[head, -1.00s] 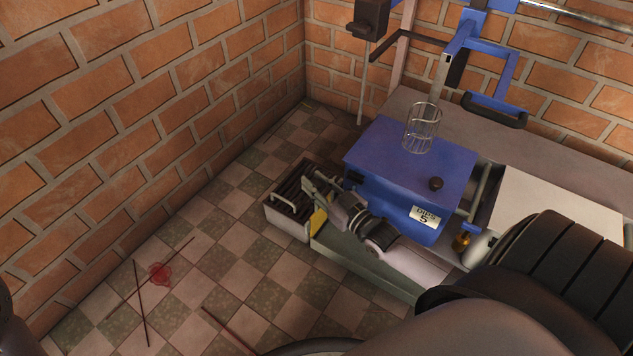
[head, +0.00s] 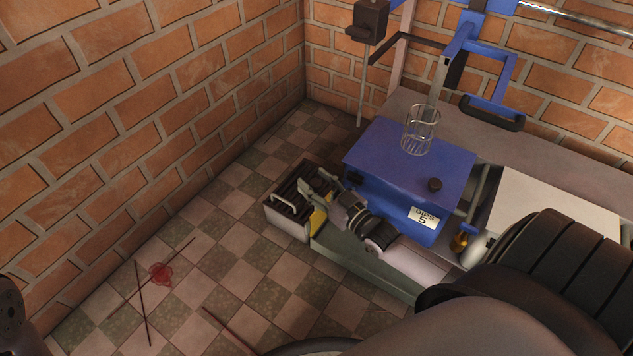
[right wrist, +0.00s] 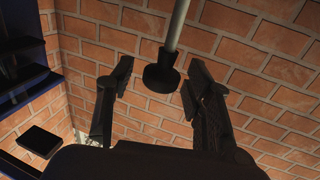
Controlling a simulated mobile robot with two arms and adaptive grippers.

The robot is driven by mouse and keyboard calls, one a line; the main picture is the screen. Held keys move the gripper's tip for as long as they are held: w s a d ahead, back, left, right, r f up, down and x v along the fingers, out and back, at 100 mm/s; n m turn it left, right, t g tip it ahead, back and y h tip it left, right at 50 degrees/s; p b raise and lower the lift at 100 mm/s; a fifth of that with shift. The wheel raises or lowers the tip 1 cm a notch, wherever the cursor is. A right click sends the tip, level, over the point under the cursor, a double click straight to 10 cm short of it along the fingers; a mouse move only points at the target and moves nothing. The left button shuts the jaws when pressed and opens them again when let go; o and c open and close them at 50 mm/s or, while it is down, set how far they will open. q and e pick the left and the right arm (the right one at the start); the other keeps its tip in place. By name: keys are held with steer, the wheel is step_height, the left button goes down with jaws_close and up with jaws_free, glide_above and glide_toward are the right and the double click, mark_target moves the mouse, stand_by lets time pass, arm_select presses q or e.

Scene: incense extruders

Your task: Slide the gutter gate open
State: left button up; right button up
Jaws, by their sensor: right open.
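A grey slatted metal box (head: 287,226) with a pale bar handle (head: 282,204) stands low at the near left end of the bench; I cannot tell for sure which part is the gutter gate. My right gripper (head: 304,192) is over or beside the slats' right side; contact is unclear. In the right wrist view my right gripper (right wrist: 160,72) is open, its fingers apart. A grey rod with a black round end (right wrist: 161,77) appears between the fingers there, but its distance is unclear. My left gripper is not in view.
Brick walls meet behind. The checkered floor (head: 200,250) at left holds thin sticks and a red stain.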

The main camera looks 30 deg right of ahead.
steer(key=shift+s, duration=0.1)
steer(key=s+d, duration=0.1)
steer(key=s, duration=1)
steer(key=shift+s+d, duration=0.3)
steer(key=shift+s, duration=0.05)
